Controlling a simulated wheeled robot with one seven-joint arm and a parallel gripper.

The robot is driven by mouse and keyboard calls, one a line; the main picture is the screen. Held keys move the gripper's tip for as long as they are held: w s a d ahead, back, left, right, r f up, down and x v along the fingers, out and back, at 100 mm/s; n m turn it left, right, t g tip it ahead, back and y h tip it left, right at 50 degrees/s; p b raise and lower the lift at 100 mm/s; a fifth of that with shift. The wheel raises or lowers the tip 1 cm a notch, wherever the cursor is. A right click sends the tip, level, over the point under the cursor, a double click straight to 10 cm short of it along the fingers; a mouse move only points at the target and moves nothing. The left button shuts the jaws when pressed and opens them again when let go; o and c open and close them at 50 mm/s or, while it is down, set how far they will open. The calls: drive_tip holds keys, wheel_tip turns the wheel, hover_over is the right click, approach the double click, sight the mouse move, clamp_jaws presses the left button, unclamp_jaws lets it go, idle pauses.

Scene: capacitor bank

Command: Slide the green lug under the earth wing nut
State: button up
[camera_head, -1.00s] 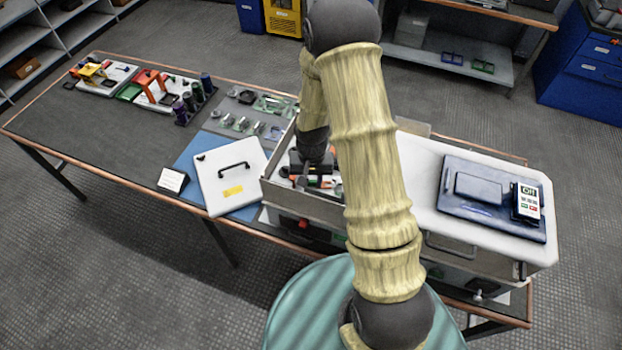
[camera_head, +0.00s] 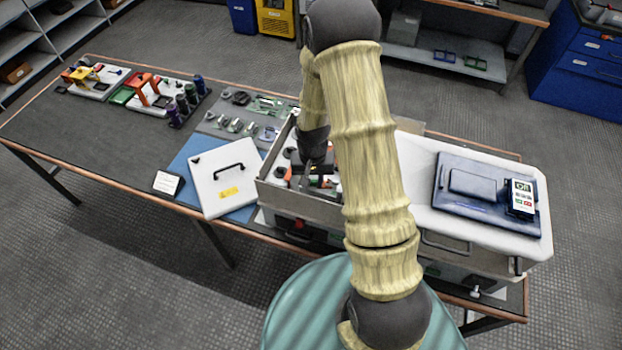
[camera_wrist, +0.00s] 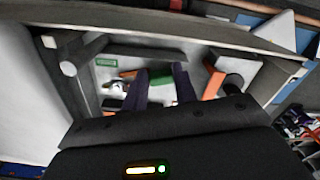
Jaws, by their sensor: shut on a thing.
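My gripper (camera_wrist: 161,80) reaches down inside the open grey box (camera_head: 292,189). In the wrist view its two dark fingers flank a small green piece, which looks like the green lug (camera_wrist: 161,76), and are shut on it. A small metallic part (camera_wrist: 118,87) lies left of the fingers, near a green label (camera_wrist: 106,62) on the box's inner face. It may be the earth wing nut, but I cannot tell for sure.
Orange parts (camera_wrist: 214,80) stand close to the fingers inside the box. The box walls surround my gripper. A white lid with a black handle (camera_head: 227,187) lies on a blue mat to the left. A white cover with a blue case (camera_head: 483,198) is at right.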

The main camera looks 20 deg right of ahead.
drive_tip(key=shift+s+d, duration=0.15)
drive_tip(key=shift+d, duration=0.35)
drive_tip(key=shift+s+d, duration=0.15)
drive_tip(key=shift+d, duration=0.35)
idle(0.6)
drive_tip(key=o, duration=1)
drive_tip(key=shift+o, duration=0.2)
drive_tip(key=shift+w+d+r, duration=0.1)
drive_tip(key=shift+w+r, duration=0.05)
drive_tip(key=shift+r, duration=0.35)
wheel_tip(320, 180, up, 16)
drive_tip(key=b, duration=0.3)
drive_tip(key=shift+a+r, duration=0.2)
drive_tip(key=shift+a, duration=0.1)
drive_tip(key=shift+s, duration=0.2)
drive_tip(key=s+a+f+n+t+b, duration=0.1)
drive_tip(key=s+a+n+t, duration=0.1)
drive_tip(key=s, duration=0.9)
drive_tip(key=shift+s+a+f+n+t, duration=0.2)
drive_tip(key=shift+a+n+t, duration=0.1)
drive_tip(key=shift+n, duration=0.3)
